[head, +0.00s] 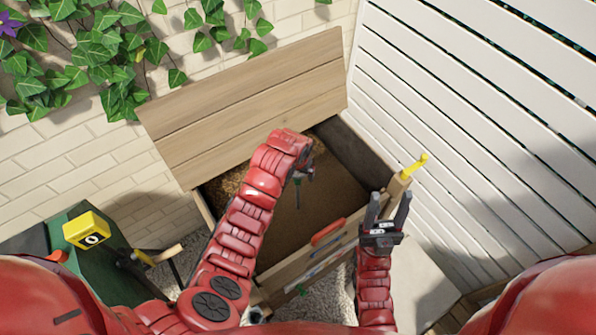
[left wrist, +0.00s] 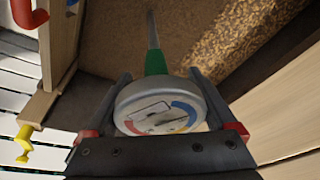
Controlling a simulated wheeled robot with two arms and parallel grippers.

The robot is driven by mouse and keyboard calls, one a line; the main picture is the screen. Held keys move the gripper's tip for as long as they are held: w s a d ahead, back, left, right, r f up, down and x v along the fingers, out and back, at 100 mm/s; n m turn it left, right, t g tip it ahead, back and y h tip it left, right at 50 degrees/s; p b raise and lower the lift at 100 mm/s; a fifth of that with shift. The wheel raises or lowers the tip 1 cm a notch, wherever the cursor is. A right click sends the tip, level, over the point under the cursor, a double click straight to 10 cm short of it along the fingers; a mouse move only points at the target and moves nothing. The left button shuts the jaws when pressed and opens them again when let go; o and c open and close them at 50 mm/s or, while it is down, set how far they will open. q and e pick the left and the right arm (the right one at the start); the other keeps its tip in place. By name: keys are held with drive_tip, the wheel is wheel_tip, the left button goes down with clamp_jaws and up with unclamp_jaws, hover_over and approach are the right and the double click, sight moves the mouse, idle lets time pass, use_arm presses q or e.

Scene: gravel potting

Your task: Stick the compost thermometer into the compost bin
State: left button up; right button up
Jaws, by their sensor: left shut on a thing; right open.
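The wooden compost bin (head: 345,232) stands open, with brown compost (head: 325,195) inside. My left arm reaches over it, and the left gripper (left wrist: 160,74) is shut on the compost thermometer. The thermometer's round dial (left wrist: 160,108) sits between the fingers in the left wrist view, with a green collar and a thin grey probe pointing away toward the compost. In the head view the thermometer (head: 298,194) hangs with its probe down over the compost; I cannot tell whether the tip touches it. My right gripper (head: 385,210) is open and empty at the bin's front right.
The bin's plank lid (head: 245,105) is raised against the brick wall. A yellow hook-like piece (head: 414,166) is on the right corner, and a red handle (head: 328,232) on the front. A white slatted fence (head: 470,120) closes the right. A green container (head: 80,240) stands left.

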sight(296, 173)
use_arm(q)
drive_tip(key=shift+f+b, duration=1.2)
drive_tip(key=shift+f, duration=0.7)
drive_tip(key=shift+f+b, duration=0.75)
drive_tip(key=shift+f, duration=0.3)
drive_tip(key=o, duration=1.2)
drive_tip(key=shift+c, duration=0.2)
drive_tip(key=shift+p+v, duration=1.4)
drive_tip(key=shift+v, duration=1.15)
drive_tip(key=shift+p+v, duration=0.95)
drive_tip(key=shift+v, duration=1.5)
drive_tip(key=shift+r, duration=0.1)
